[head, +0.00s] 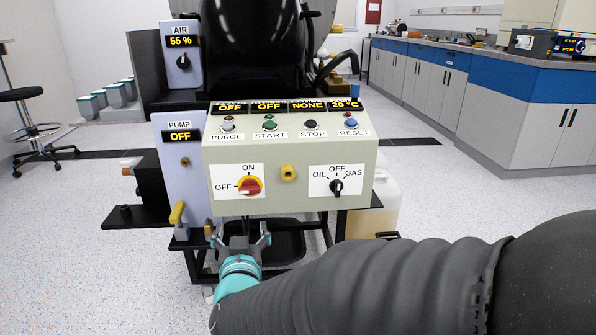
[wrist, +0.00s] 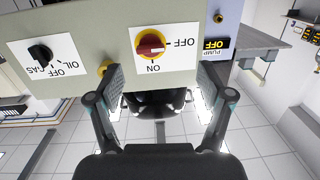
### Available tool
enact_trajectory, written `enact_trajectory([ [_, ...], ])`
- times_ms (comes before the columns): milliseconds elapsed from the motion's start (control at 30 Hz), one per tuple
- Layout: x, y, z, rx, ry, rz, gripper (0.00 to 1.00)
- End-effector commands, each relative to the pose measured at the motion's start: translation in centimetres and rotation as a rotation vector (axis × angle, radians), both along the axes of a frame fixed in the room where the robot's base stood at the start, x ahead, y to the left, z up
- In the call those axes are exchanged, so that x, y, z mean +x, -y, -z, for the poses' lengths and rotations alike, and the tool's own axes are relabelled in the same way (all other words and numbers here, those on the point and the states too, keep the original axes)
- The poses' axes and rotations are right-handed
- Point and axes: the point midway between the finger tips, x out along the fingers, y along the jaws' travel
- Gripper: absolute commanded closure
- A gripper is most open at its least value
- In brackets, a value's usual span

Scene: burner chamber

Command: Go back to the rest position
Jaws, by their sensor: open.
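My gripper (head: 243,238) is open and empty, just below the lower front edge of the control panel (head: 225,150) in the head view. In the wrist view, the two fingers of my gripper (wrist: 163,75) stand wide apart with nothing between them. The red and yellow main switch (head: 250,186) has its handle toward OFF; it also shows upside down in the wrist view (wrist: 150,44), beyond the fingertips. I cannot tell whether a fingertip touches the panel.
The fuel selector (head: 336,187) sits right of a yellow knob (head: 288,173). The pump box (head: 182,160) reads OFF and the air box (head: 181,60) reads 55 %. A pale canister (head: 386,205) stands behind the panel's right side. Open floor (head: 65,230) lies at the left.

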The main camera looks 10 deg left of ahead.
Motion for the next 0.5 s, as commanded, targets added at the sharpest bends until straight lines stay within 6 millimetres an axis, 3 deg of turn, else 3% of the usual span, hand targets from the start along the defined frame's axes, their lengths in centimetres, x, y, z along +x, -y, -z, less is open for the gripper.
enact_trajectory([
  [200,-3.7,-4.0,6.3,-0.043,-0.294,-0.230,0.21],
  [267,-5.2,-4.5,7.5,-0.063,-0.374,-0.292,0.21],
  [367,-7.5,-4.2,8.9,-0.100,-0.504,-0.368,0.21],
  [500,-9.9,-1.5,9.8,-0.161,-0.671,-0.425,0.21],
])
